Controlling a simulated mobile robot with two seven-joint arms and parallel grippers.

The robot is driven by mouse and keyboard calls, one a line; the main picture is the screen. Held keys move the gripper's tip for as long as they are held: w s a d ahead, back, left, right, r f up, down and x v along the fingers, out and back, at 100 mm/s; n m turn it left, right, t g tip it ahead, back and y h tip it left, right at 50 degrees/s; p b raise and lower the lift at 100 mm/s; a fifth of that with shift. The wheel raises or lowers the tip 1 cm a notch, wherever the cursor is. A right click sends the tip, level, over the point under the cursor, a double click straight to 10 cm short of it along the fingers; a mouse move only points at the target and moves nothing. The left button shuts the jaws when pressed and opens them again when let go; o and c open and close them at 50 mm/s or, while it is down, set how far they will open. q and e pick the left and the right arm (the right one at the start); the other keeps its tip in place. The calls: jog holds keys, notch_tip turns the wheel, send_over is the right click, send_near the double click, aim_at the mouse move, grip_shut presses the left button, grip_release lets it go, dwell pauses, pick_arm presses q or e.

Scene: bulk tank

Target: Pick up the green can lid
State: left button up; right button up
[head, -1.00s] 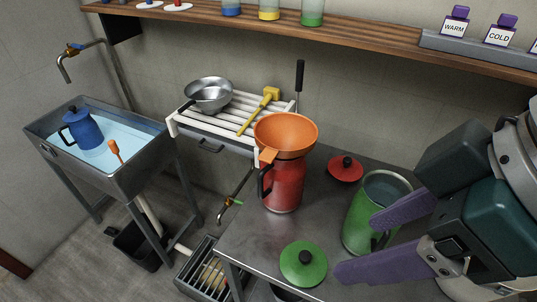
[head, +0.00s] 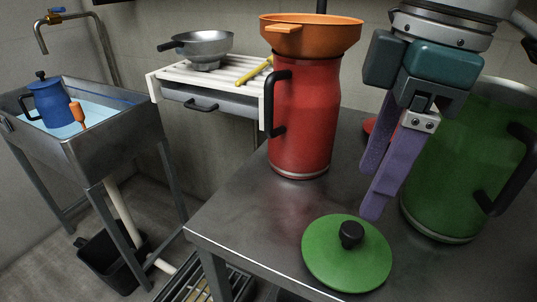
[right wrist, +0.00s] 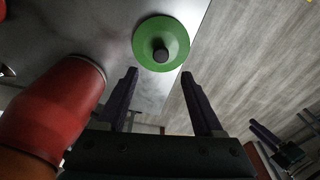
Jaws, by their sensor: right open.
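The green can lid (head: 325,262), a disc with a black knob (head: 351,234), lies knob up near the front edge of the metal table. It also shows in the right wrist view (right wrist: 146,50), ahead of the jaws. My right gripper (head: 370,195) points down above and behind the lid, between the red can and the green can. Its purple fingers are apart with nothing between them, as the right wrist view (right wrist: 159,74) shows. What looks like my left gripper (right wrist: 266,135) is small at that view's lower right; its jaws are unclear.
The red can (head: 302,120) with an orange funnel (head: 312,35) stands left of my gripper. The open green can (head: 450,170) stands close on the right. A red lid (head: 368,125) is partly hidden behind my gripper. The sink (head: 110,150) is far left.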

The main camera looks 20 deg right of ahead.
aim_at(353, 228)
jog(key=f, duration=0.2)
jog(key=f+b, duration=0.1)
jog(key=shift+a+f, duration=0.2)
jog(key=shift+f, duration=0.2)
notch_tip(353, 228, down, 5)
jog(key=shift+w+f+b, duration=0.1)
jog(key=shift+b, duration=0.9)
jog(key=shift+c, duration=0.4)
jog(key=shift+c, duration=0.8)
grip_shut()
